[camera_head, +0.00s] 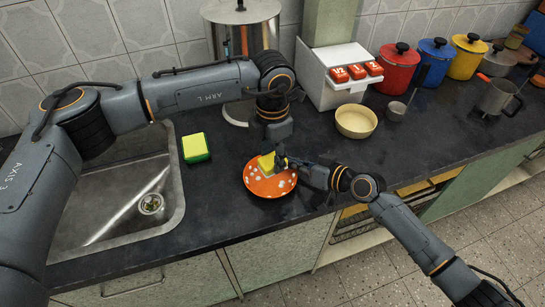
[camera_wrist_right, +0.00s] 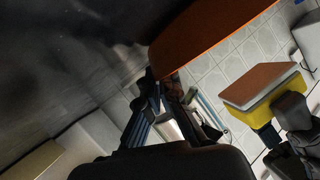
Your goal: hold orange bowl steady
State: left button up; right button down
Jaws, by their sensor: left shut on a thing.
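The orange bowl (camera_head: 262,188) with white spots sits on the dark counter, near its front edge. My left gripper (camera_head: 279,160) is shut on a yellow sponge (camera_head: 266,163) over the bowl's inside. The sponge also shows in the right wrist view (camera_wrist_right: 262,88), with a brownish-orange layer on one face. My right gripper (camera_head: 303,170) is at the bowl's right rim. In the right wrist view the bowl's orange wall (camera_wrist_right: 205,38) runs down to my right fingertips (camera_wrist_right: 165,85), which are close together on its rim. The exact contact is dark there.
A yellow-green sponge (camera_head: 195,147) lies left of the bowl, beside the steel sink (camera_head: 165,205). A cream bowl (camera_head: 356,121) and a small metal cup (camera_head: 396,111) stand to the right. A white box with red buttons (camera_head: 335,85) and a steel pot (camera_head: 225,45) stand behind.

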jog(key=shift+f, duration=0.2)
jog(key=c, duration=1.4)
grip_release()
jog(key=shift+c, duration=0.2)
jog(key=shift+d+r, duration=0.1)
